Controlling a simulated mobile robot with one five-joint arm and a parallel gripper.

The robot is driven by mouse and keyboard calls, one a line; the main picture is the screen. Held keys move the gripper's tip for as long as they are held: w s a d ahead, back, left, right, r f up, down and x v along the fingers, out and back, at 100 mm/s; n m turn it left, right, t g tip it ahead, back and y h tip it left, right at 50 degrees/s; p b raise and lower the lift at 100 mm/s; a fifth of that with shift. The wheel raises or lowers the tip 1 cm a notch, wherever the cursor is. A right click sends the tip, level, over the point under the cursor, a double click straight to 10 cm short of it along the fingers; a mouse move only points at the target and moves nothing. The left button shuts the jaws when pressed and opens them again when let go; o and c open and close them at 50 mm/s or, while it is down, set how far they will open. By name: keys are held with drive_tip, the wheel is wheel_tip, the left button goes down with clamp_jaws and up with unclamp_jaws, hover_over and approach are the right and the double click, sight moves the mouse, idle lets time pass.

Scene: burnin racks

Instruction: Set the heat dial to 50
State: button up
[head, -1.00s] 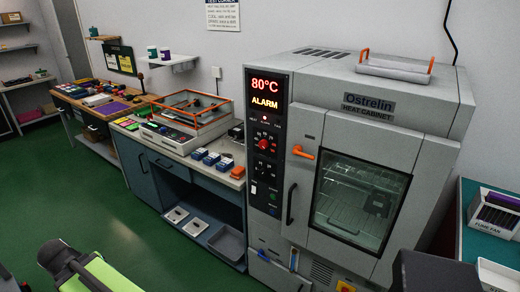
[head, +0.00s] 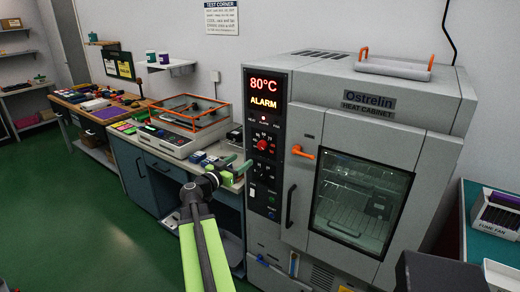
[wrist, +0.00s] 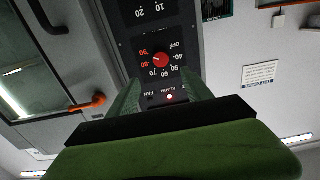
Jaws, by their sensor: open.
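The heat dial is a round red knob (head: 262,145) on the black control panel of the heat cabinet (head: 375,140). It shows again as a red knob in the wrist view (wrist: 160,60), ringed by numbers. Its pale pointer mark seems to lie toward the red 80. The cabinet display (head: 264,92) reads 80°C and ALARM. My gripper (head: 240,166) is open and empty, just left of the panel and slightly below the dial. In the wrist view its green fingers (wrist: 160,92) stand apart, with the dial beyond and between them, not touching it.
The cabinet's dark door handle (head: 290,206) and orange latch (head: 303,152) are right of the panel. The workbench at left holds an orange-framed tester (head: 195,112) and several small blocks. Green floor is open at left.

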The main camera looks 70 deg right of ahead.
sight(261, 147)
drive_tip(key=x, duration=1.3)
drive_tip(key=shift+d, duration=0.1)
